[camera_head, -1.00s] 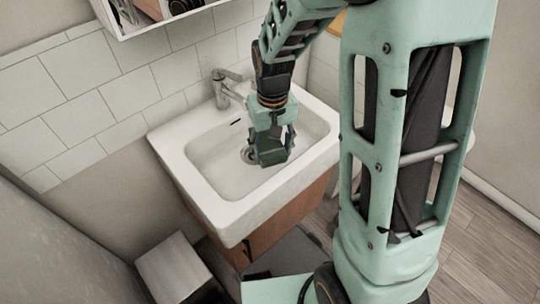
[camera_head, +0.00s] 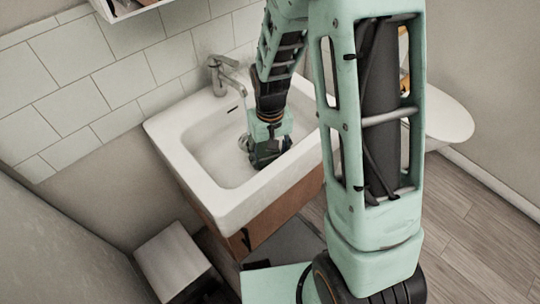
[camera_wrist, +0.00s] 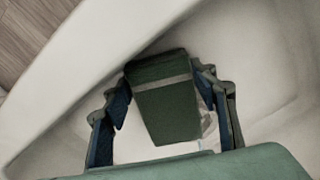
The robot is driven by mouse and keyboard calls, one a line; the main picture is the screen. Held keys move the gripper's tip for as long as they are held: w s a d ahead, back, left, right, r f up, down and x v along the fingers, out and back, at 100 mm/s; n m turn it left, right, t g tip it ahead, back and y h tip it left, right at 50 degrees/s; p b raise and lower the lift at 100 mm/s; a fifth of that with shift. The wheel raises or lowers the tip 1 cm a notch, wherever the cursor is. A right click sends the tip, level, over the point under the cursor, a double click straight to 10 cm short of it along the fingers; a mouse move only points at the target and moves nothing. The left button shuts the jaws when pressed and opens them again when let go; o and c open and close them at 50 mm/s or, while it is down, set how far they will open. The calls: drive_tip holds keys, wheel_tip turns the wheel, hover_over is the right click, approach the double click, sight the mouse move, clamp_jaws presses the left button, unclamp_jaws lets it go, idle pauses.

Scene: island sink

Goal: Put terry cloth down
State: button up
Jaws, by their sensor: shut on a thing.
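The terry cloth (camera_wrist: 165,100) is a dark green folded block with a paler stripe across it. In the wrist view it sits between the two fingers of my gripper (camera_wrist: 168,112), which is shut on it. In the head view my gripper (camera_head: 265,155) is inside the basin of the white sink (camera_head: 185,165), low over its floor. The cloth is mostly hidden there by the gripper. I cannot tell whether the cloth touches the basin floor.
A chrome faucet (camera_head: 222,75) stands at the back left of the sink. The sink rim surrounds my gripper. A wooden cabinet (camera_head: 275,222) is below, and a pale box (camera_head: 172,262) stands on the floor at the left. The left part of the basin is clear.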

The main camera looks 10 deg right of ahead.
sight(270, 156)
drive_tip(key=o, duration=1.2)
drive_tip(key=shift+o, duration=0.2)
drive_tip(key=shift+r, duration=0.1)
wheel_tip(270, 156, up, 12)
drive_tip(key=p, duration=0.2)
